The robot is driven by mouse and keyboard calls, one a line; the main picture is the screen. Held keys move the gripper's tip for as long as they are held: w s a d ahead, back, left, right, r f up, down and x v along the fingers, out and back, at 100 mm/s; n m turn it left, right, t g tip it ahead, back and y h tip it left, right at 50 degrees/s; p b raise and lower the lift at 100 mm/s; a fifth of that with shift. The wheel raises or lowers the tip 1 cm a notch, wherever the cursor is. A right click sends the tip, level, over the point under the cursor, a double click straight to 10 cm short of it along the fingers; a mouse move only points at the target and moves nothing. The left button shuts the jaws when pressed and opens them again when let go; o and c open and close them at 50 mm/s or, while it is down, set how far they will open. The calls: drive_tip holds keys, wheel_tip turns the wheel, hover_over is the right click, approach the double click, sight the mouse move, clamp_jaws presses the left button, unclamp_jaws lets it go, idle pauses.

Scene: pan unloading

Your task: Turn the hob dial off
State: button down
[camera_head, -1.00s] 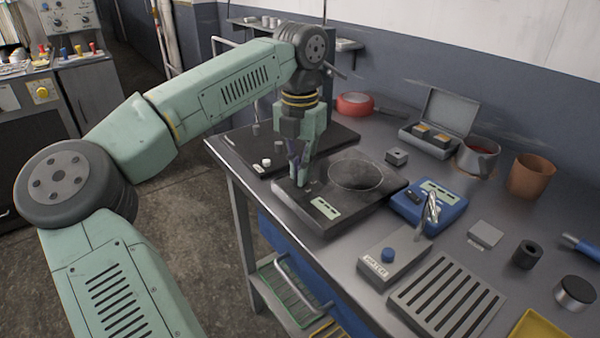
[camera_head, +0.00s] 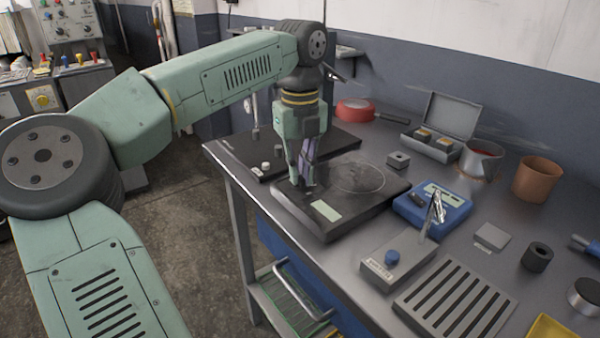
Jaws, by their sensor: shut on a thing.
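The hob (camera_head: 318,226) is a flat black slab on the bench, with a round ring mark (camera_head: 360,178) on top and a pale label (camera_head: 326,211) near its front corner. My gripper (camera_head: 303,184) points straight down at the hob's left part, beside the ring. Its fingers are shut on the hob dial, which the fingertips almost wholly hide. I cannot make out the dial's pointer or marks.
A dark board with small white knobs (camera_head: 265,166) lies behind and left of the hob. A blue device (camera_head: 440,212) stands close on the right, and a grey box with a blue knob (camera_head: 392,258) in front. A red pan (camera_head: 353,111) is behind.

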drive_tip(key=shift+n, duration=1.1)
drive_tip(key=c, duration=1.7)
unclamp_jaws()
wheel_tip(320, 180, up, 8)
drive_tip(key=shift+f, duration=0.2)
